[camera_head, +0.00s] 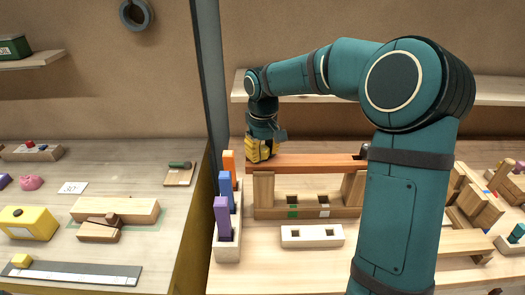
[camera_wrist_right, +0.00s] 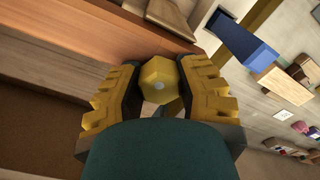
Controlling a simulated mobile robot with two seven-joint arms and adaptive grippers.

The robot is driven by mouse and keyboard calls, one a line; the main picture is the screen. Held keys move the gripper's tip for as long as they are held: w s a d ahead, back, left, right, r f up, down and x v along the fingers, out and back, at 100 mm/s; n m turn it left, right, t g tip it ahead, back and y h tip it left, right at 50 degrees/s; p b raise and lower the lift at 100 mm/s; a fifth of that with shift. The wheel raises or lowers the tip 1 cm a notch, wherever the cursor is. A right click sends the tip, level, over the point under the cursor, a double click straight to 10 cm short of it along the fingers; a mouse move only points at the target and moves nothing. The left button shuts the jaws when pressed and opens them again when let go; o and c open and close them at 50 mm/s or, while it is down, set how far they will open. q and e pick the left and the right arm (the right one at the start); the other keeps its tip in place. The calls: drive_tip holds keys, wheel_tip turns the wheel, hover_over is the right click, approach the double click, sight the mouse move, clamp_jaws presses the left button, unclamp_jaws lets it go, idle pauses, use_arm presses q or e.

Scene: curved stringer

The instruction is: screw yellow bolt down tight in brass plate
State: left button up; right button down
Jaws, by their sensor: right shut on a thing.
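The yellow bolt (camera_wrist_right: 160,82) shows its hexagonal head in the right wrist view, between the two yellow fingers of my right gripper (camera_wrist_right: 165,95). The gripper is shut on the bolt head. In the head view my right gripper (camera_head: 261,150) points down at the left end of a reddish-brown beam (camera_head: 315,163), and the bolt is hidden there by the fingers. I cannot make out the brass plate or how deep the bolt sits. My left gripper is not in view.
Orange, blue and purple pegs (camera_head: 222,218) stand in a rack (camera_head: 227,245) just left of the beam. A white block with two holes (camera_head: 312,236) lies in front. Several wooden blocks (camera_head: 475,208) crowd the right. A dark post (camera_head: 210,80) rises behind left.

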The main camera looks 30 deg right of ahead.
drive_tip(key=shift+f, duration=0.2)
drive_tip(key=m, duration=0.5)
drive_tip(key=shift+f, duration=0.1)
drive_tip(key=m, duration=0.3)
drive_tip(key=shift+d+f, duration=0.1)
drive_tip(key=shift+m+p, duration=0.3)
drive_tip(key=shift+m, duration=0.8)
drive_tip(key=m, duration=0.3)
drive_tip(key=shift+f+m, duration=0.1)
drive_tip(key=shift+m, duration=0.3)
drive_tip(key=shift+s+d+f+m+p, duration=0.1)
drive_tip(key=shift+m+p, duration=0.1)
drive_tip(key=shift+m, duration=0.3)
drive_tip(key=shift+s+f+m+p, duration=0.1)
drive_tip(key=shift+m+p, duration=0.05)
drive_tip(key=shift+m, duration=0.35)
